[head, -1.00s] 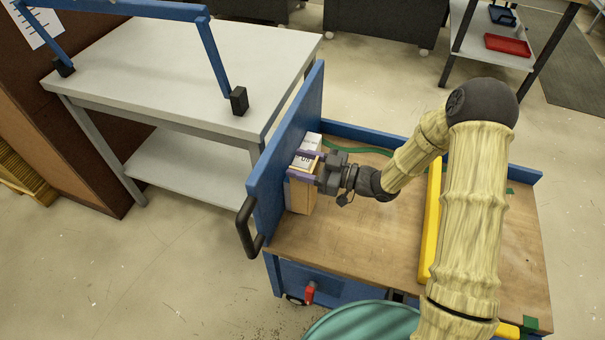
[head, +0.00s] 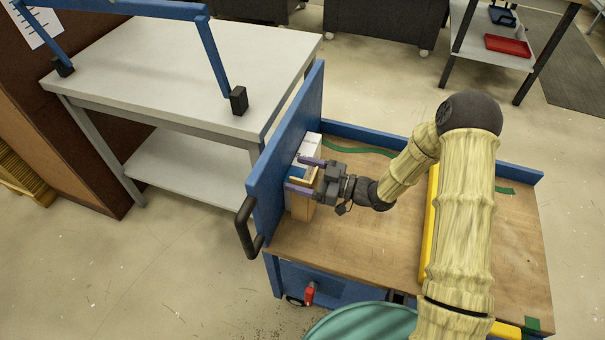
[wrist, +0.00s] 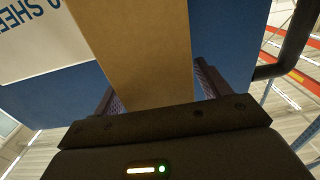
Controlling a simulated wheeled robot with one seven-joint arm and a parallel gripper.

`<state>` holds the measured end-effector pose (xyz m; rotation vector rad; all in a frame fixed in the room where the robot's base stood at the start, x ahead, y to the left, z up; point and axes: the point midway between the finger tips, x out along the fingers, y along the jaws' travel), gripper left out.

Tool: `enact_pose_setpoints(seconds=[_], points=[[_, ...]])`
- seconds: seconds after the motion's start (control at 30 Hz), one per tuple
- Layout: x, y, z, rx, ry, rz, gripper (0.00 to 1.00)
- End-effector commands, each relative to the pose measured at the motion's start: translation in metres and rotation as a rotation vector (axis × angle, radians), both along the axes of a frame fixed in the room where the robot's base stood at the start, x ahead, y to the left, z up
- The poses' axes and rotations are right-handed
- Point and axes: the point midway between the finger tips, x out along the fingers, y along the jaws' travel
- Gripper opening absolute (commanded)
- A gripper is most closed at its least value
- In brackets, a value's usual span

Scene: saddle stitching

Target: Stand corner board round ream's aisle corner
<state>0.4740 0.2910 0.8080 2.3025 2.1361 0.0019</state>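The tan corner board (head: 300,208) stands upright on the cart deck by the blue end panel, against the near side of the white ream (head: 311,141). In the wrist view the board (wrist: 140,45) is a broad tan strip in front of my gripper, with the ream's printed white face (wrist: 35,35) to its left. My gripper (head: 305,175) is at the board's upper part, its purple fingers spread to either side. In the wrist view the fingers (wrist: 160,92) flank the board and look open. Whether either finger touches it, and the board's far face, cannot be seen.
The blue end panel (head: 287,150) rises just left of the ream, with a black handle (head: 246,224). A yellow bar (head: 430,230) lies across the wooden deck (head: 345,240). A grey table (head: 180,60) stands beyond the panel. The deck between gripper and bar is clear.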

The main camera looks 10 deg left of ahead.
Motion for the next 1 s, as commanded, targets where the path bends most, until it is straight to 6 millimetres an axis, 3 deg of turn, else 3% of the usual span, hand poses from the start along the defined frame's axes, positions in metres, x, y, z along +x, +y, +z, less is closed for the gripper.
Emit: enact_pose_setpoints(seconds=[0.37,1.0], points=[[0.0,-0.004,0.003,0.0,0.0,-0.002,0.76],[-0.008,-0.112,0.002,-0.002,0.0,-0.003,0.76]])
